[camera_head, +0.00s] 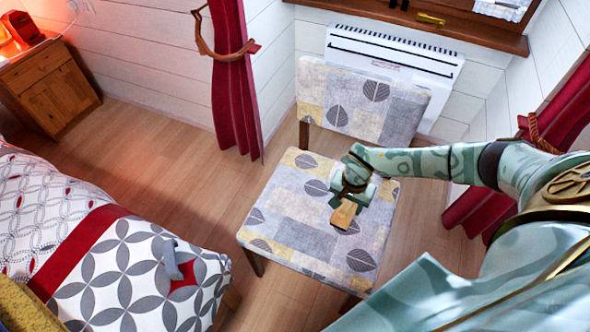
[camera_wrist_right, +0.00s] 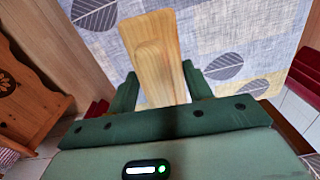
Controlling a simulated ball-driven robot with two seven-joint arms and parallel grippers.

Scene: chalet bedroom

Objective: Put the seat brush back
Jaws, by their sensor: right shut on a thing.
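The seat brush (camera_head: 344,215) is a pale wooden block with a raised, rounded part. It also fills the upper middle of the right wrist view (camera_wrist_right: 153,50). My right gripper (camera_head: 350,199) is shut on it, with a green finger on either side. The gripper and brush are over the patterned seat of the chair (camera_head: 285,215). I cannot tell whether the brush touches the fabric. Its bristles are not visible. The leaf-patterned fabric lies behind it in the right wrist view (camera_wrist_right: 245,45). My left gripper is not in view.
A bed with a patterned cover (camera_head: 110,270) is at lower left, with a small grey item (camera_head: 172,262) on it. A wooden cabinet (camera_head: 50,85) stands at upper left. A white heater (camera_head: 400,55) is behind the chair. Bare floor (camera_head: 180,160) lies between bed and chair.

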